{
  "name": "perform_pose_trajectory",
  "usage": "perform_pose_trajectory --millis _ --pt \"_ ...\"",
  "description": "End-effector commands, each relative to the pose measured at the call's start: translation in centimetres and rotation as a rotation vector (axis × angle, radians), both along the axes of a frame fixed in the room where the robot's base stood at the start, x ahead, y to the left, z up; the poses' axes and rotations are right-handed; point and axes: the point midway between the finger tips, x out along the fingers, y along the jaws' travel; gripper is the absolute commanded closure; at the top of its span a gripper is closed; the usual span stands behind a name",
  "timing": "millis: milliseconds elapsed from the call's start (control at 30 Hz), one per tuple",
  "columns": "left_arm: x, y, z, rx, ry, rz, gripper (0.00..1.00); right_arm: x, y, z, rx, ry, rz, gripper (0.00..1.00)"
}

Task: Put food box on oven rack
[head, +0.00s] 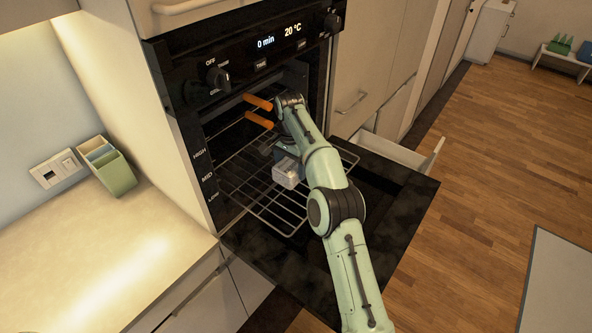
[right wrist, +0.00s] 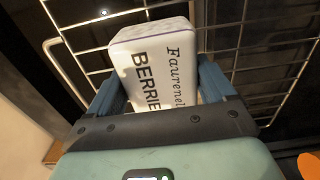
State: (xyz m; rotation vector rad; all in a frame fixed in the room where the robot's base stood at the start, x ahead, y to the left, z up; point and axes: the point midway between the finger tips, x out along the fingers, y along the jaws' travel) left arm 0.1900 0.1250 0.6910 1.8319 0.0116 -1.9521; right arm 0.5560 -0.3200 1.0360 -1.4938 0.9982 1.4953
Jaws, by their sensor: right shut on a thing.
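The food box (head: 287,174) is white with dark lettering. It is over the pulled-out oven rack (head: 262,216) in the head view, and I cannot tell whether it touches the wires. My right gripper (right wrist: 160,84) is shut on the food box (right wrist: 152,45), with a blue finger on each side of it in the right wrist view. The rack wires (right wrist: 240,38) show behind the box there. In the head view my right gripper (head: 284,155) is partly hidden by my own arm. My left gripper is not in view.
The oven door (head: 390,190) is folded down open under the rack. The control panel (head: 250,58) is above the opening. A counter (head: 100,250) with a green container (head: 115,174) is at the left. An open drawer (head: 400,150) is to the right.

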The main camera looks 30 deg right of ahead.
Motion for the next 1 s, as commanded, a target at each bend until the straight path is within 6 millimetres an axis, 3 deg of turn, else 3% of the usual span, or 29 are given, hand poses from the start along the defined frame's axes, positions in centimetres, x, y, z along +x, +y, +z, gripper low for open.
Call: perform_pose_trajectory --millis 100,400,433,467,767,1000 --pt "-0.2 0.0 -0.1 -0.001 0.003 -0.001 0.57 0.4 0.2 -1.2 -0.001 0.0 -0.002 0.59" --pt "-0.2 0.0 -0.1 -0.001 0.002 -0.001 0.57 0.4 0.2 -1.3 -0.001 0.0 -0.002 0.59" --pt "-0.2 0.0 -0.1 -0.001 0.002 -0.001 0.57 0.4 0.2 -1.3 -0.001 0.0 -0.002 0.1" --pt "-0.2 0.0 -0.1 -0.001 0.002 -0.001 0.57 0.4 0.2 -1.3 -0.001 0.0 -0.002 0.01" --pt "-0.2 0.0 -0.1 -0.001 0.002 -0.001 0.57 0.4 0.2 -1.0 -0.001 0.001 -0.003 0.0" --pt "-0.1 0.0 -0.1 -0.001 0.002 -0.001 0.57 -1.3 -0.7 2.9 -0.002 -0.004 -0.004 0.0"
